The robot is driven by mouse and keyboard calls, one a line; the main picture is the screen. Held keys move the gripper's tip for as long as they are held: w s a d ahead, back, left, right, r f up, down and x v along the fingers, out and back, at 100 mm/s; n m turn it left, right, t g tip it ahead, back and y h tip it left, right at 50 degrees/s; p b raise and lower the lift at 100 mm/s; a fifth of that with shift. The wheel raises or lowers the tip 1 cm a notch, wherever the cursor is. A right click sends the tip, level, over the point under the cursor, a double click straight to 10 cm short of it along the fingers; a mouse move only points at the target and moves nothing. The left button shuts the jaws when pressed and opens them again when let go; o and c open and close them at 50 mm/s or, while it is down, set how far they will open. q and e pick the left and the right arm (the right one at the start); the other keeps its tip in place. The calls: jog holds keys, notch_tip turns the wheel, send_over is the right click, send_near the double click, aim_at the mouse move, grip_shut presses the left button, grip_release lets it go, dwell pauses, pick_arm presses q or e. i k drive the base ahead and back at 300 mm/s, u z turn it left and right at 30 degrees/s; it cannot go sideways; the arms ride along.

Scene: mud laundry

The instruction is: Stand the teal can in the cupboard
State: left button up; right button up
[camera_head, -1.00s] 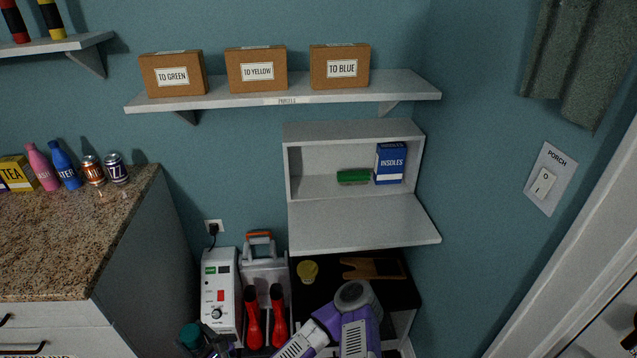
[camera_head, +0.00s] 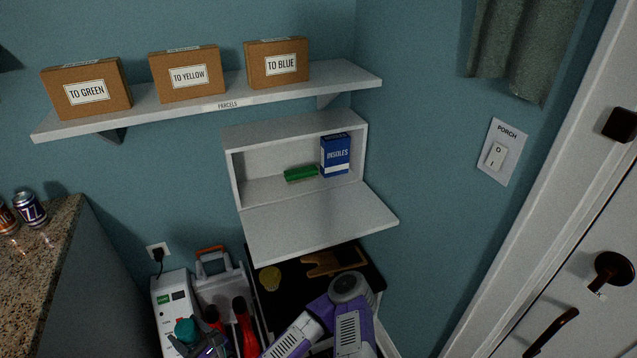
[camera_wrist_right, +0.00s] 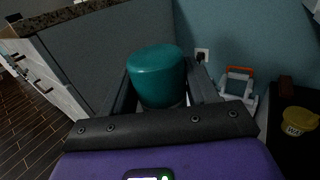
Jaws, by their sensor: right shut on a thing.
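The teal can (camera_head: 186,330) is in my right gripper (camera_head: 192,344), low in the head view in front of a white box-shaped device. In the right wrist view the teal can (camera_wrist_right: 157,75) sits between the two dark fingers, its rounded teal end toward the camera. The right gripper is shut on it. The open cupboard (camera_head: 231,185) hangs on the wall with its door folded down flat like a shelf. Inside it are a green brush-like item (camera_head: 301,173) and a blue insoles box (camera_head: 336,155) at the right. My left gripper is not in view.
Above the cupboard a shelf (camera_head: 207,108) holds three cardboard boxes. Below its lowered door is a black-topped stand (camera_head: 375,281) with a yellow tin (camera_head: 270,279). A granite counter (camera_head: 50,240) is at left, a door (camera_head: 560,270) at right. The lowered door's top is clear.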

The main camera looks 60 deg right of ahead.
aim_at(259, 192)
jog(key=z, duration=0.85)
